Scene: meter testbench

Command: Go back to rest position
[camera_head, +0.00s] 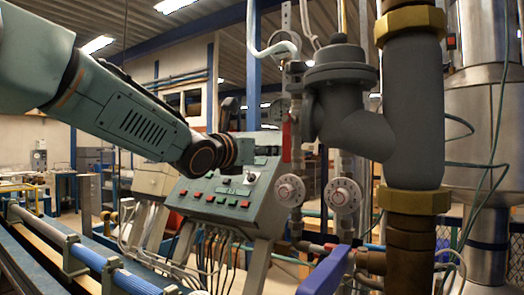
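My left arm comes in from the left, and my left gripper (262,155) is at its end in front of the upper part of the control panel (218,215). The gripper is small and dark against the panel, and I cannot tell whether its fingers are open or shut, or whether it touches the panel. The panel is sloped and carries red and green buttons and a knob (251,177). My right gripper is not in view.
To the right stand a grey pipe fitting (345,105), two round valve knobs (290,190) (343,195), a red lever (287,140) and a blue handle (327,272). A metal tank (488,120) is at far right. Blue rails (95,258) run along the lower left.

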